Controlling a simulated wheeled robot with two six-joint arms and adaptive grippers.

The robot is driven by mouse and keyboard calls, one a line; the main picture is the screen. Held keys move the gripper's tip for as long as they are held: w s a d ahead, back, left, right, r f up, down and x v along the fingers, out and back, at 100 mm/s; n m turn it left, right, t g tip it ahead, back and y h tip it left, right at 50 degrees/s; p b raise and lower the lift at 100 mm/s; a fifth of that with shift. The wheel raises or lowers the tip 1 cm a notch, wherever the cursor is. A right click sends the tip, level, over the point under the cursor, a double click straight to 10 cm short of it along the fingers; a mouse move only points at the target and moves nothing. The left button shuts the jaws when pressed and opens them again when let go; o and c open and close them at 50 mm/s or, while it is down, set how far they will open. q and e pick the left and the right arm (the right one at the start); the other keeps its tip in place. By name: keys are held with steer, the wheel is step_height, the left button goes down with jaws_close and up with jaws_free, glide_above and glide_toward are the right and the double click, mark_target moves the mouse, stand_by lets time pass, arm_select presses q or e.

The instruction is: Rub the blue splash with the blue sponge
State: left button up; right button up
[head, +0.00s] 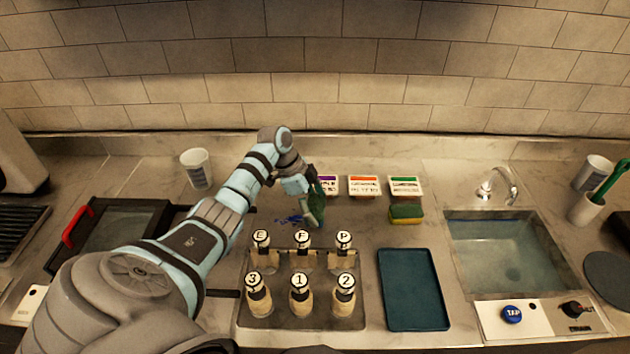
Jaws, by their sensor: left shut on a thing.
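The blue splash (290,219) is a small patch of dark blue marks on the counter, behind the bottle rack. My left gripper (312,212) is just right of the splash, pointing down, and is shut on a dark green thing (319,190). The fingers cover much of this thing, so I cannot tell whether it is the blue sponge or whether it touches the counter. No blue sponge shows plainly elsewhere. A yellow and green sponge (406,214) lies to the right. My right gripper is not in view.
A rack of labelled bottles (300,283) stands in front of the splash, with a dark blue tray (412,290) to its right. A white cup (196,168) is at left, a sink (507,252) at right.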

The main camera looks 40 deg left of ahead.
arm_select(q)
step_height(320, 180, up, 3)
steer(key=shift+s+p, duration=0.15)
steer(key=shift+p, duration=1.05)
steer(key=shift+r, duration=0.95)
steer(key=shift+f, duration=0.1)
